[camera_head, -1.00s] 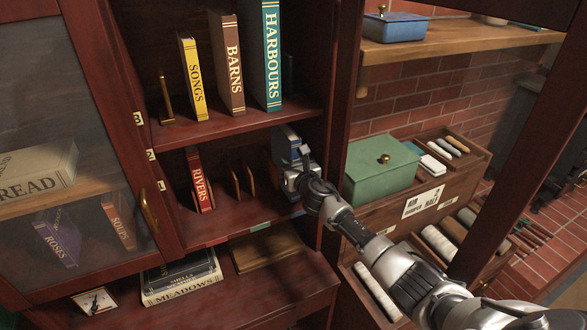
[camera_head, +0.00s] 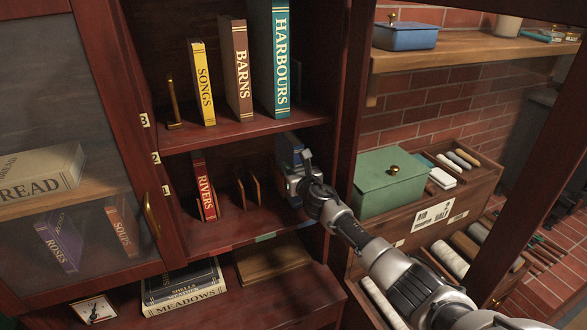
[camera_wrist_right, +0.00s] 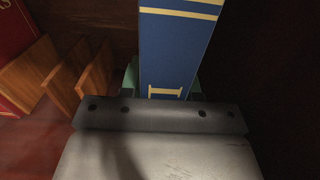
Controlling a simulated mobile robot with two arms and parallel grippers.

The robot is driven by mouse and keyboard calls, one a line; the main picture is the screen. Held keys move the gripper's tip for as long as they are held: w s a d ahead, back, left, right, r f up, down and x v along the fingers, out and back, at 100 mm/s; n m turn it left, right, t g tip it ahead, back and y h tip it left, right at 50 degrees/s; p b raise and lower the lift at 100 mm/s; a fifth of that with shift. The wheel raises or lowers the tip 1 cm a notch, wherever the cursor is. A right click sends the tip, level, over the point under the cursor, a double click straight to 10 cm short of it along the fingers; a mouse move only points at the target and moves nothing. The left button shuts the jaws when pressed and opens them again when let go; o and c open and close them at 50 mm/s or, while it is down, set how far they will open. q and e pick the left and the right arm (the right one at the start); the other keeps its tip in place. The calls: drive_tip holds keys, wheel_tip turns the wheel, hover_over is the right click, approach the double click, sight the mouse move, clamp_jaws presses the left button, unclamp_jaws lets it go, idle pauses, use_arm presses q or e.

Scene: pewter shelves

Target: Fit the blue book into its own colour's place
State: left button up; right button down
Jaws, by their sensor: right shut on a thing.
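The blue book (camera_head: 289,150) is upright in the right part of the middle shelf, partly hidden by my right gripper (camera_head: 304,170). In the right wrist view the blue book (camera_wrist_right: 180,45) stands between the fingers of my right gripper (camera_wrist_right: 165,88), which is shut on it. Thin wooden dividers (camera_head: 248,191) stand to the left of the book; they also show in the wrist view (camera_wrist_right: 62,82). The red RIVERS book (camera_head: 205,188) leans left of them. Coloured strips (camera_head: 265,237) mark the shelf's front edge. My left gripper is not in view.
The upper shelf holds the yellow SONGS (camera_head: 202,85), brown BARNS (camera_head: 238,70) and teal HARBOURS (camera_head: 279,55) books. A cabinet post (camera_head: 340,130) rises close right of my gripper. A green box (camera_head: 388,184) stands beyond it. Books (camera_head: 183,287) lie below.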

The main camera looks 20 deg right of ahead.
drive_tip(key=shift+r, duration=0.15)
drive_tip(key=c, duration=0.7)
unclamp_jaws()
drive_tip(key=shift+s, duration=0.1)
drive_tip(key=s+p, duration=0.2)
drive_tip(key=s, duration=0.3)
drive_tip(key=s+p, duration=0.2)
drive_tip(key=s, duration=0.4)
drive_tip(key=shift+a+p, duration=0.2)
drive_tip(key=shift+p, duration=0.15)
